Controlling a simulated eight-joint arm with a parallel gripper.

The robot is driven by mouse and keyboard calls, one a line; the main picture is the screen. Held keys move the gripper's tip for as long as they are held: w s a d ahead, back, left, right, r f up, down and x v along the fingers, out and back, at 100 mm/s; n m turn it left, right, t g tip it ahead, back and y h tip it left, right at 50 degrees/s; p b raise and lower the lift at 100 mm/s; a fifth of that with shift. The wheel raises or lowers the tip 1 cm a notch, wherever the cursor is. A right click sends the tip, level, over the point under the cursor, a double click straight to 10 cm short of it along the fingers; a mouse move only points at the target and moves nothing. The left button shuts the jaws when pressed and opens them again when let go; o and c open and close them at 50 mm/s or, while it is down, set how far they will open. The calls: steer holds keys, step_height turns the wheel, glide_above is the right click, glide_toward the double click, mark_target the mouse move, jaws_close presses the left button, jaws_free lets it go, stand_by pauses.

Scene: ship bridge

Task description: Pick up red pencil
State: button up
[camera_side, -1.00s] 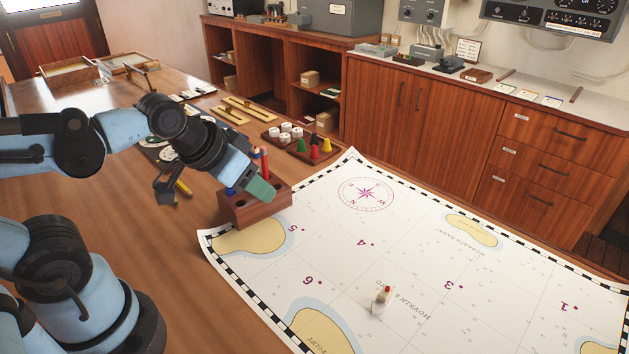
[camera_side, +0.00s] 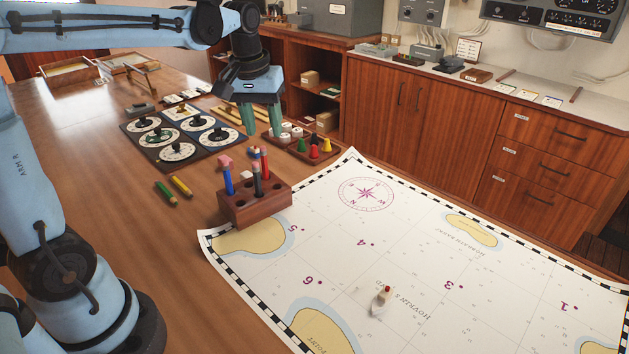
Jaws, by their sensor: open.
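The red pencil (camera_side: 265,161) stands upright in the back of a wooden pencil block (camera_side: 268,208). A blue pencil (camera_side: 228,180) stands at the left of the block. My gripper (camera_side: 262,126) points down with its two green fingers apart and nothing between them. In the picture its fingertips are above the red pencil's top, near the tray of pieces; I cannot tell the exact depth between them.
A tray (camera_side: 278,147) of white and coloured pieces lies behind the block. A dial board (camera_side: 178,140), a green pencil (camera_side: 166,194) and a yellow pencil (camera_side: 181,186) lie left. A chart (camera_side: 430,260) with a small boat figure (camera_side: 381,298) covers the right.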

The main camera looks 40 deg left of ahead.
mark_target(264, 166)
steer(key=w+a, duration=0.1)
steer(key=a+f+n+g, duration=0.1)
steer(key=w+a+n, duration=0.1)
steer(key=a, duration=0.1)
steer(key=shift+w+a+f+g, duration=0.1)
steer(key=shift+w+f+g, duration=0.2)
steer(key=shift+g, duration=0.1)
step_height(264, 166, down, 12)
steer(key=shift+s+a+r, duration=0.1)
steer(key=shift+r, duration=0.05)
jaws_close()
stand_by(0.4)
